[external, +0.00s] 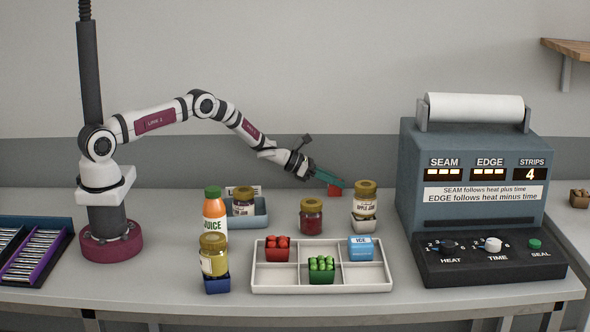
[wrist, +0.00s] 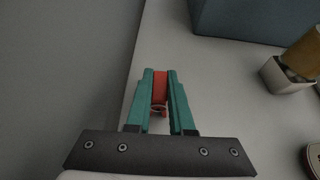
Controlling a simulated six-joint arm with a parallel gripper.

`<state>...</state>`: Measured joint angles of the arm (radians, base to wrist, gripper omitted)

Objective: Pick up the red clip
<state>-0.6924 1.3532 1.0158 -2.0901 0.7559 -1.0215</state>
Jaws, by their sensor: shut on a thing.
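The red clip (external: 334,190) is at the back of the table, left of the jar labelled as jam. My gripper (external: 336,180) has teal fingers and reaches down to it from the left. In the wrist view the clip (wrist: 160,88) sits between the two fingers of my gripper (wrist: 160,76), which are shut on it. The fingers hide the clip's sides. I cannot tell whether the clip touches the table.
A jam jar (external: 366,193) in a small white container stands just right of the clip. A red jar (external: 311,216) is in front. A white divided tray (external: 322,289) holds small boxes. The sealing machine (external: 415,160) stands at right. A juice bottle (external: 214,220) stands nearer my base.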

